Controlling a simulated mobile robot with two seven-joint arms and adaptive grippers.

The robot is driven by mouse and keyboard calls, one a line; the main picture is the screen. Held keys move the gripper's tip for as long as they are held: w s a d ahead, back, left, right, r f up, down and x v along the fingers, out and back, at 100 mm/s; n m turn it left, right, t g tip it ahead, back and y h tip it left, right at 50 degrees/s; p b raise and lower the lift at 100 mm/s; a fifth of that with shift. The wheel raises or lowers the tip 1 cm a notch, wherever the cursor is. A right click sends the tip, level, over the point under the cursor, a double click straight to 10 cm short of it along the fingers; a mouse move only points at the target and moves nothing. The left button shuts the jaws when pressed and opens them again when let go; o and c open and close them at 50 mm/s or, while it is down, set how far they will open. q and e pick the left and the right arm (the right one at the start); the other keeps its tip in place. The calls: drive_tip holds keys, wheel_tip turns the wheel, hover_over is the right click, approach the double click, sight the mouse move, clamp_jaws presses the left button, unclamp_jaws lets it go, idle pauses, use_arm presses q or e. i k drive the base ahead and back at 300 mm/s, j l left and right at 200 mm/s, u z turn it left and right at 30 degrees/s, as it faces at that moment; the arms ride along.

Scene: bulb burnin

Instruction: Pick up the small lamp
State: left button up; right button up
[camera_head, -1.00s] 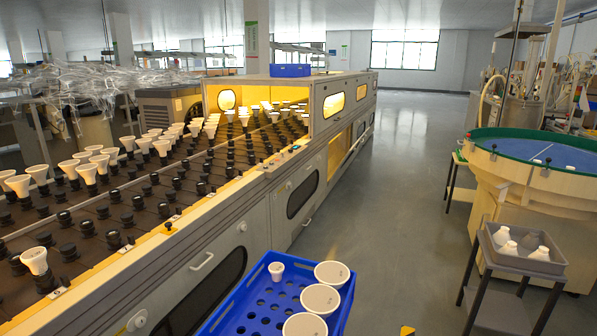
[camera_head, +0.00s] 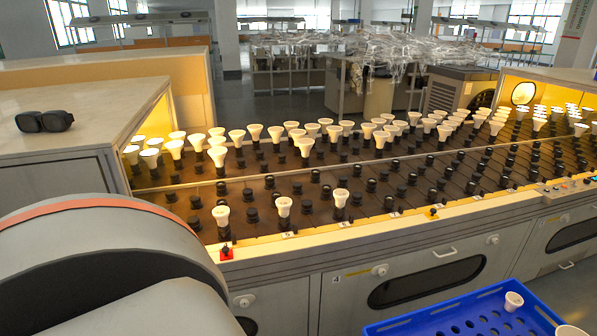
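Several small white lamps stand upright in black sockets on the dark bed of the burn-in machine. In the front row there are three, at the left (camera_head: 221,215), in the middle (camera_head: 284,206) and to the right (camera_head: 341,197). Many more white lamps stand in the rows behind. A small white lamp (camera_head: 512,301) sits in the blue crate (camera_head: 455,327) at the lower right. I cannot tell which lamp the task means. A large grey link at the lower left looks like part of my arm. Neither gripper is in view.
The machine's front ledge (camera_head: 375,236) runs along the bed, with a red switch (camera_head: 226,252) on it. Dark goggles (camera_head: 45,121) lie on the grey cabinet top at the left. A larger white lamp (camera_head: 571,331) is cut off at the bottom right. Several front sockets are empty.

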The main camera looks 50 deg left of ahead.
sight(221, 214)
drive_tip(key=u, duration=2.2)
